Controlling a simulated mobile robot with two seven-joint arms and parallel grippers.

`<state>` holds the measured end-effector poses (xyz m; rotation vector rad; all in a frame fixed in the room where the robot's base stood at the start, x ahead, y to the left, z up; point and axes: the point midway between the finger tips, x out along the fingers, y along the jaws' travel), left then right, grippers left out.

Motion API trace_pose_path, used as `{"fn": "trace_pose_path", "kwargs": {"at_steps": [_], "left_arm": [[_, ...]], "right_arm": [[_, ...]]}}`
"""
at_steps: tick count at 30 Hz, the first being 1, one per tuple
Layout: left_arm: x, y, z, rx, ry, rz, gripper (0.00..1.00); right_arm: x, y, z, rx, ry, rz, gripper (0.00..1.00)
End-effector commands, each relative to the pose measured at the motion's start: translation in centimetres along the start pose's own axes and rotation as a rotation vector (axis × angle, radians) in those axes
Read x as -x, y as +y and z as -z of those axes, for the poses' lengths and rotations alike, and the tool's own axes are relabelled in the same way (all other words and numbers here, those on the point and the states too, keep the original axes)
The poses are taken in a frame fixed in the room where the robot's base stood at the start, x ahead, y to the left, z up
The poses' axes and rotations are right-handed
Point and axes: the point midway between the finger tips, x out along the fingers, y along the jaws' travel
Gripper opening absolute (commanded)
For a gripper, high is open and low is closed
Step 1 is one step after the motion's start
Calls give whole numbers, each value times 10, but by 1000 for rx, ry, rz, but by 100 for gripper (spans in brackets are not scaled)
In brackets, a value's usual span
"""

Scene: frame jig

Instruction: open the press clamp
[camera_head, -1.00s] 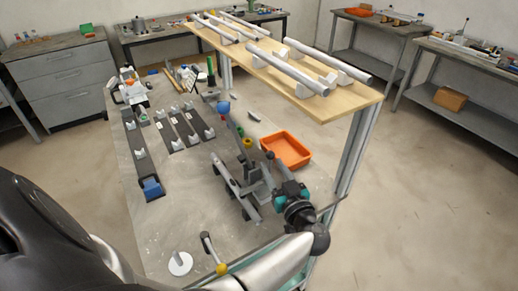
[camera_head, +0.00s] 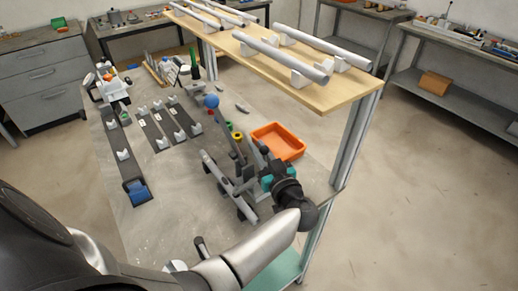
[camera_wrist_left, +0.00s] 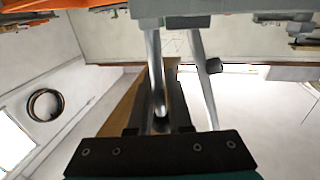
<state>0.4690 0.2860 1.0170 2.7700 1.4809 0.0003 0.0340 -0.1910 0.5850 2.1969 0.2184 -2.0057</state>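On the bench in the head view stands a grey jig (camera_head: 230,182) with upright grey parts; I take the press clamp to be part of it, but cannot pick it out clearly. A grey bar with a blue ball (camera_head: 211,101) at its end rises behind it. My left gripper (camera_head: 262,172), with its teal and black wrist, is at the right side of the jig; its fingertips are mostly hidden among the grey parts. In the left wrist view, its dark fingers (camera_wrist_left: 158,118) lie on both sides of a pale metal bar (camera_wrist_left: 156,70); contact is unclear. My right gripper is not in view.
An orange tray (camera_head: 278,142) stands just behind my left wrist. A wooden shelf (camera_head: 300,85) with grey tubes on white supports is at the back right. Dark rails (camera_head: 160,132) and a blue block (camera_head: 138,192) lie to the left.

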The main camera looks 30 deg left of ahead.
Motion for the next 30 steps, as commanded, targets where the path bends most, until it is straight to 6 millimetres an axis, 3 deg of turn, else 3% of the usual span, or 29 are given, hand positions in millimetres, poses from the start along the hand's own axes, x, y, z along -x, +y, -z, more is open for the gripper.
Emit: {"fn": "trace_pose_path", "kwargs": {"at_steps": [4, 30], "left_arm": [[0, 0, 0, 0, 0, 0, 0], [0, 0, 0, 0, 0, 0, 0]], "right_arm": [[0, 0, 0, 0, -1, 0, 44], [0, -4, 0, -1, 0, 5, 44]]}}
